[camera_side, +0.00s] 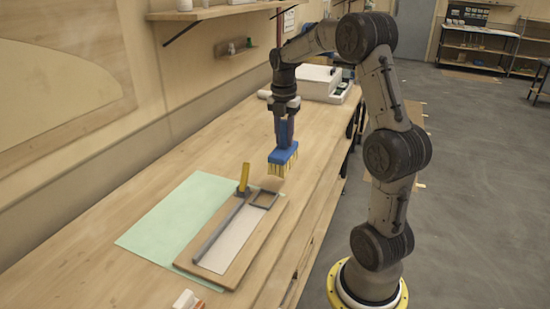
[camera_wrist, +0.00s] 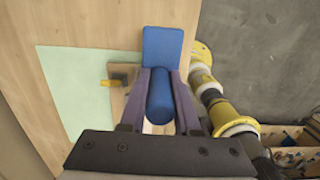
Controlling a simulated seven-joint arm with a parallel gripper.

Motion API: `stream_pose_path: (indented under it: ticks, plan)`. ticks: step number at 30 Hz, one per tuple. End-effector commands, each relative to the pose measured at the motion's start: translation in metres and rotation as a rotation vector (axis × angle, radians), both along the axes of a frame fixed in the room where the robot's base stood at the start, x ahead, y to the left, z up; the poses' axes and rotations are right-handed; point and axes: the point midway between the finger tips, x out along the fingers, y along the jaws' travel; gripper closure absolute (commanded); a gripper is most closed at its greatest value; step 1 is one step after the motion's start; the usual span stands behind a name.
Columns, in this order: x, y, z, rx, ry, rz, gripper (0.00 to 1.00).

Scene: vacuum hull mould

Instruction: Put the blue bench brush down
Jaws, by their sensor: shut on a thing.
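The blue bench brush (camera_side: 283,156) hangs from my gripper (camera_side: 285,124) in the side view, with its pale yellow bristles pointing down. My gripper is shut on its handle. In the wrist view the blue brush (camera_wrist: 161,46) shows its flat head at the top, and its round handle lies between the two fingers of my gripper (camera_wrist: 160,78). The brush is held in the air above the bench, beyond the far end of the wooden mould board (camera_side: 236,275). Its bristles look clear of the bench top, though the exact gap is hard to tell.
A pale green mat (camera_side: 150,232) lies partly under the board. A yellow-handled tool (camera_side: 244,178) stands upright by a small dark frame (camera_side: 264,199) on the board. A white box (camera_side: 318,82) is at the bench's far end. Bare wood (camera_side: 222,140) lies left of the brush.

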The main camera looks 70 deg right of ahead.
Motion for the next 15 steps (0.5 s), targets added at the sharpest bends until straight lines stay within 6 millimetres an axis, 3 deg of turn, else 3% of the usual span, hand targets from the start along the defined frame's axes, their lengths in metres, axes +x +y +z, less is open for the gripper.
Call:
stream_pose_path:
  ticks: [7,15]
  plan:
    - [0.03,-0.027,-0.04,0.001,0.001,0.0,1.0]
    - [0.041,-0.037,-0.057,-0.001,-0.001,0.0,1.0]
